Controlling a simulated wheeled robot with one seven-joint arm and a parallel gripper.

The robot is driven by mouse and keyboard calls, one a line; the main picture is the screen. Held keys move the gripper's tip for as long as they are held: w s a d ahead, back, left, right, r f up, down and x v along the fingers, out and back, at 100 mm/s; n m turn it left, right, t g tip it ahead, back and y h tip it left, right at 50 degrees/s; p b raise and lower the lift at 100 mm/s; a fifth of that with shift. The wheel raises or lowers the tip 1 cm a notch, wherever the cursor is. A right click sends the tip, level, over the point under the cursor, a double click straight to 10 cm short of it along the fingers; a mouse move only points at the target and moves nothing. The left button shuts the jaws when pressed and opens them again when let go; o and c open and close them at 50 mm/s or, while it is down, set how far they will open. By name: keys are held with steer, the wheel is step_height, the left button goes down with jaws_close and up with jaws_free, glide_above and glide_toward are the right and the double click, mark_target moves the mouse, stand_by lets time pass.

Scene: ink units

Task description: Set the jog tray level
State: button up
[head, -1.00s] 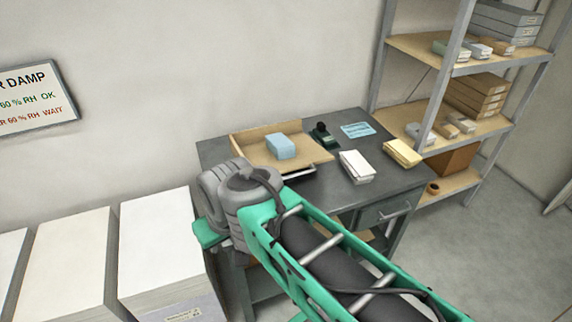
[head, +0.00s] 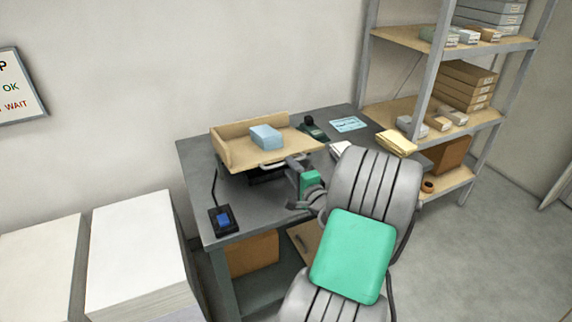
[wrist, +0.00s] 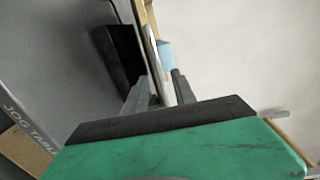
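The jog tray (head: 226,150) is a pale wooden tray with raised walls at its left and back. It stands on a dark base on the grey table, with a blue block of paper (head: 265,137) on it; I cannot tell its exact tilt. A light metal handle runs along its front. My gripper (head: 293,164) is at this handle, partly hidden by my wrist. In the wrist view, the fingers of my gripper (wrist: 160,90) stand apart with a pale bar (wrist: 154,58) running between them. I see no clear grip on it.
A control box with a blue button (head: 224,220) is on the table's front left. White paper stacks (head: 137,240) stand left; a shelf (head: 402,103) stands right.

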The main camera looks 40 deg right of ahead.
steer(key=x, duration=0.3)
steer(key=shift+w, duration=0.35)
jaws_close()
steer(key=shift+f, duration=0.1)
stand_by(1.0)
